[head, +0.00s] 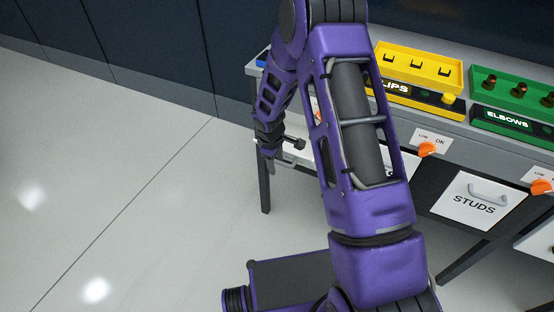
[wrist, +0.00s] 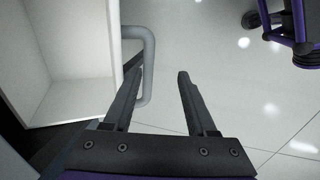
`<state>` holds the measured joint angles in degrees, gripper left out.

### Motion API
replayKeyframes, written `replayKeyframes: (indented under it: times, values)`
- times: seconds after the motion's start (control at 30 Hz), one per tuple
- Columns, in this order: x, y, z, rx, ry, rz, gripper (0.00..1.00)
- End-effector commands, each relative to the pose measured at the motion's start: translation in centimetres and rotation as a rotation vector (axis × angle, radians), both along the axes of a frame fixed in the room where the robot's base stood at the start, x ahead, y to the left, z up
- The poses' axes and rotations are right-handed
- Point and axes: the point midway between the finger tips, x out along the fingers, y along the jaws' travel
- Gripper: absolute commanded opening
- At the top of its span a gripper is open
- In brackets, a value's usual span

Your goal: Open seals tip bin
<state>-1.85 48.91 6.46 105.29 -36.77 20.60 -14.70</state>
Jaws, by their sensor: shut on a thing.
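My gripper (head: 284,158) is at the left end of the bench in the head view, at a white bin front (head: 298,151) that my arm mostly hides. In the wrist view my gripper (wrist: 160,78) has its two dark fingers on either side of the grey bar handle (wrist: 150,62), with the left finger overlapping it. It is shut on this handle. The white tip bin (wrist: 75,60) shows its pale, empty-looking inside at the left, so it stands at least partly open. Its label cannot be read.
The yellow clips tray (head: 420,67) and green elbows tray (head: 512,92) stand on the bench top. Orange knobs (head: 427,148) sit along its front. The studs bin (head: 478,200) is at the right, closed. The floor (head: 110,190) at left is clear.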

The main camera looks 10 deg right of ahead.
Motion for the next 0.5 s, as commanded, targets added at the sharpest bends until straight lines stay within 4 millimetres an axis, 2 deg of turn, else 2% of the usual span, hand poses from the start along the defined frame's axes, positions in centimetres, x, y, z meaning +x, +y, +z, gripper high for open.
replayKeyframes:
  times: [0.03,0.23,0.33,0.43,0.47,0.5]
  values:
    - [-1.4,1.0,-1.9,0.012,0.034,0.016,0.47]
    - [-1.4,1.0,-1.4,0.013,0.032,0.016,0.47]
    - [-1.5,1.1,-0.2,0.013,0.029,0.016,0.47]
    - [-1.8,1.3,1.8,0.010,0.026,0.014,0.47]
    - [-1.9,1.3,2.6,0.010,0.024,0.013,0.55]
    - [-2.0,1.3,3.7,0.008,0.022,0.013,0.47]
